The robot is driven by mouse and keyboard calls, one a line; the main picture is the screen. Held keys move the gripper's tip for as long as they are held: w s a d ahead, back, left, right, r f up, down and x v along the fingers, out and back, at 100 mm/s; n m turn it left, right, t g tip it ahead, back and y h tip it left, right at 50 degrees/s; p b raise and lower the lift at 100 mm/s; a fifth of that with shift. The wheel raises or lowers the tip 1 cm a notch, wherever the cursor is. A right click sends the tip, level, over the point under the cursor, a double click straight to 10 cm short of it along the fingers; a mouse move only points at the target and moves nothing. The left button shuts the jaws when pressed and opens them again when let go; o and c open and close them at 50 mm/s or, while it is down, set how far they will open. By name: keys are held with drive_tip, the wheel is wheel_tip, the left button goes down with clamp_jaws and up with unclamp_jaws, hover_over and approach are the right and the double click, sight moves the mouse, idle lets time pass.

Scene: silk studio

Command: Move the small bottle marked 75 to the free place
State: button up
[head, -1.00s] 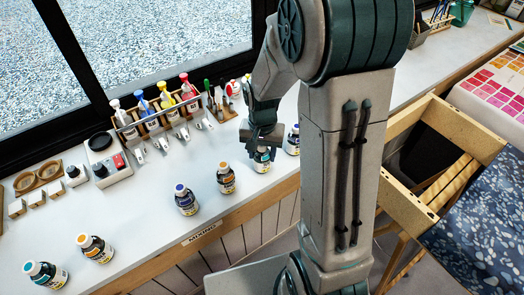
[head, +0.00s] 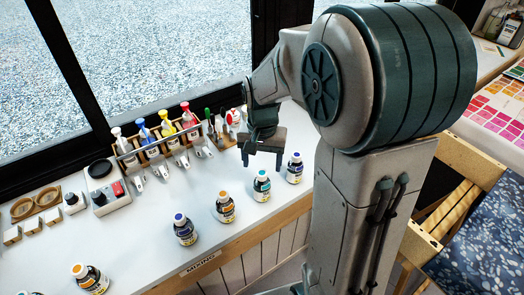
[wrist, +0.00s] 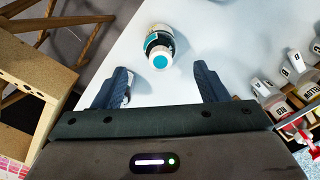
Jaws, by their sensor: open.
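Several small dark bottles with white labels stand in a loose row on the white counter; I cannot read a 75 on any. A teal-capped bottle (head: 262,187) stands upright near the counter's front edge. It also shows in the wrist view (wrist: 158,44), beyond and between my fingertips. My gripper (head: 262,156) is open and empty, apart from this bottle and above the counter behind it; its two spread fingers show in the wrist view (wrist: 160,75). A violet-capped bottle (head: 294,169) stands to the right, an orange-capped one (head: 225,209) to the left. I cannot tell which place is free.
A blue-capped bottle (head: 185,231) and another orange-capped bottle (head: 90,280) stand farther left. A wooden rack (head: 160,144) of colour bottles stands behind, near the window. A stirrer-like white device (head: 108,193) is at left. A wooden stool (wrist: 40,75) is beside the counter.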

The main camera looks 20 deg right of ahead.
wheel_tip(320, 180, up, 3)
drive_tip(key=shift+r, duration=0.2)
drive_tip(key=shift+s+r, duration=0.2)
drive_tip(key=shift+r, duration=0.05)
drive_tip(key=s+r+n+t, duration=0.2)
drive_tip(key=s+n, duration=0.3)
drive_tip(key=s, duration=0.9)
drive_tip(key=shift+r+t, duration=0.4)
drive_tip(key=shift+t, duration=0.1)
